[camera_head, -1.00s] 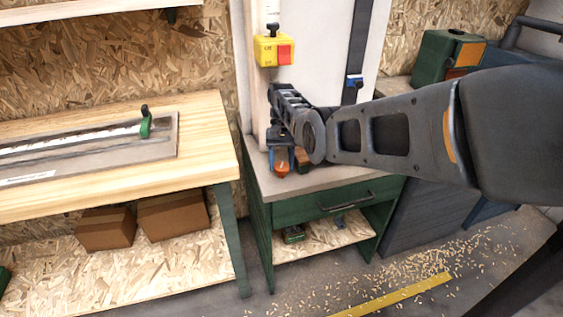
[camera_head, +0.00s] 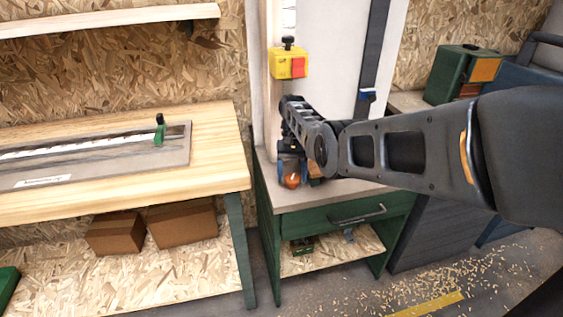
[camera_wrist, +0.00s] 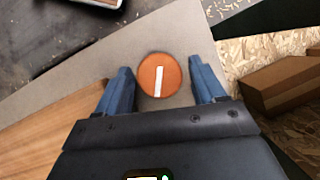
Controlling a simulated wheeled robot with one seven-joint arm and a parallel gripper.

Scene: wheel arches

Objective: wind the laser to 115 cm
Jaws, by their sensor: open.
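A round orange knob (camera_wrist: 159,75) with a white line across its face lies between the blue fingers of my gripper (camera_wrist: 159,68) in the wrist view. The fingers are open, one on each side, with gaps to the knob. In the head view the knob (camera_head: 292,181) shows just below my gripper (camera_head: 291,164), over the green cabinet's top. A yellow box (camera_head: 283,64) with a red face part and a black knob on top sits on the pale upright post. I cannot tell for sure that it is the laser. A white scale strip (camera_head: 289,18) above it is unreadable.
A wooden bench (camera_head: 215,160) with a long ruler board stands at left. A green and orange machine (camera_head: 455,72) stands at right.

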